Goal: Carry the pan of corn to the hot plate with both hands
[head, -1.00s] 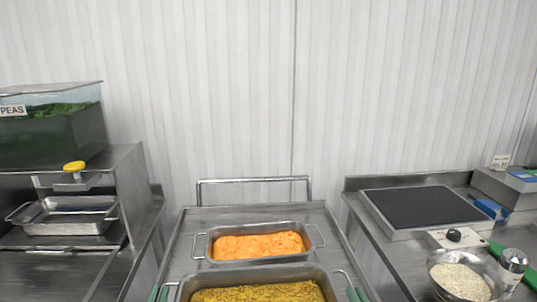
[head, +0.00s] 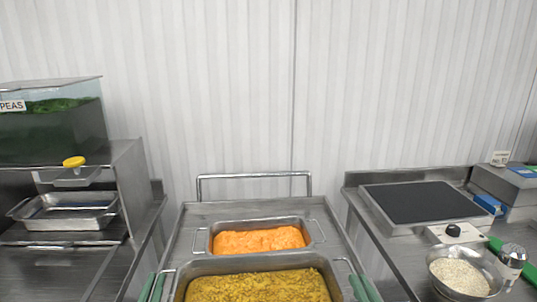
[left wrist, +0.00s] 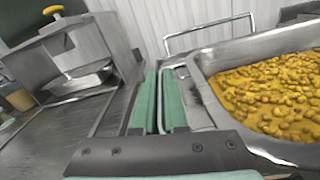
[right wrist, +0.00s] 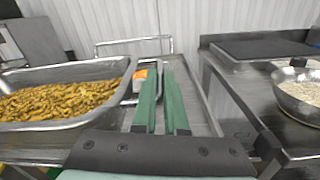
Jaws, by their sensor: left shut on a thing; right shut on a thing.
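The pan of corn (head: 258,287) is a steel pan full of yellow corn at the bottom middle of the head view. It also shows in the left wrist view (left wrist: 268,90) and the right wrist view (right wrist: 60,98). My left gripper (head: 152,287) is shut on the pan's left handle, its green fingers (left wrist: 160,100) on either side of the bar. My right gripper (head: 364,287) is shut on the right handle, with its green fingers (right wrist: 160,100) beside the pan. The hot plate (head: 420,203), a dark flat top with a knob, stands on the right counter.
A pan of orange food (head: 258,240) sits on the cart (head: 190,222) behind the corn. A bowl of rice (head: 460,276) and a shaker (head: 511,262) stand in front of the hot plate. A peas container (head: 50,130) and an empty pan (head: 65,222) are at left. The hot plate's top is bare.

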